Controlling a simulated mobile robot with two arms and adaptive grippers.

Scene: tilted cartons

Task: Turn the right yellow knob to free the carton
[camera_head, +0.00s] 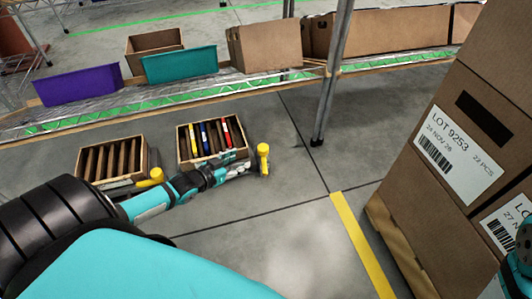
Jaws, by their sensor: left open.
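The right yellow knob (263,152) stands upright at the right side of a wooden crate with colored items. A second yellow knob (156,175) is farther left, beside another wooden crate. Brown cartons (265,47) sit on the shelf behind; one leans slightly. I cannot tell which carton the knob holds. My right gripper is not in view.
A stack of labelled cartons (440,210) fills the right side. The shelf (200,98) with a metal post (333,75) runs across the back, holding a purple bin (78,85) and a teal bin (180,64). Two wooden crates (184,140) (85,161) are below it. Floor right of the knob is clear.

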